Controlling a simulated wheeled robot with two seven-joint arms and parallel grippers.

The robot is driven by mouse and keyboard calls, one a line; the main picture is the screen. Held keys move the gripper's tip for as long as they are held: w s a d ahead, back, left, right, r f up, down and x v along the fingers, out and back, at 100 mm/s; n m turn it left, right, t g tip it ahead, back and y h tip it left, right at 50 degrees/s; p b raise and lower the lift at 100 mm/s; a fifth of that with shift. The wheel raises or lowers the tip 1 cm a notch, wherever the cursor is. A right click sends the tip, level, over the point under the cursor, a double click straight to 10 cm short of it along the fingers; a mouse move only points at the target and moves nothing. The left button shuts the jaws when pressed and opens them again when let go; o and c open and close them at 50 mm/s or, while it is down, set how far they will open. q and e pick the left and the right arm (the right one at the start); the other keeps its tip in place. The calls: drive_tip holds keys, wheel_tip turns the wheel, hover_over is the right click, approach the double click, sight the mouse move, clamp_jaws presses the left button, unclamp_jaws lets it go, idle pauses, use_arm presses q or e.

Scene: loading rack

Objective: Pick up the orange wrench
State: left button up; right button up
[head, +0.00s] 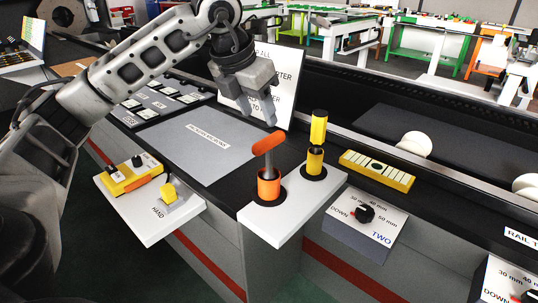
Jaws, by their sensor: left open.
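The orange wrench (269,145) stands upright in a round orange holder (269,187) on a white shelf plate (284,226) at the front edge of the bench. My left gripper (257,110) is open and points down, just above and behind the orange handle in the picture. There seems to be a small gap between the fingertips and the handle, and nothing is between the fingers. My right gripper is not in view.
A yellow tool (318,128) stands in a yellow holder (315,161) close to the right of the wrench. A white sign (284,88) stands behind the gripper. A yellow control box (133,176) sits on the left shelf. The grey panel (196,150) left of the wrench is clear.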

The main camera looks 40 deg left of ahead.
sight(268, 137)
use_arm(q)
drive_tip(key=p+x, duration=0.1)
drive_tip(key=x, duration=0.8)
drive_tip(key=shift+w+f, duration=0.15)
drive_tip(key=shift+f, duration=0.2)
drive_tip(key=c, duration=1.1)
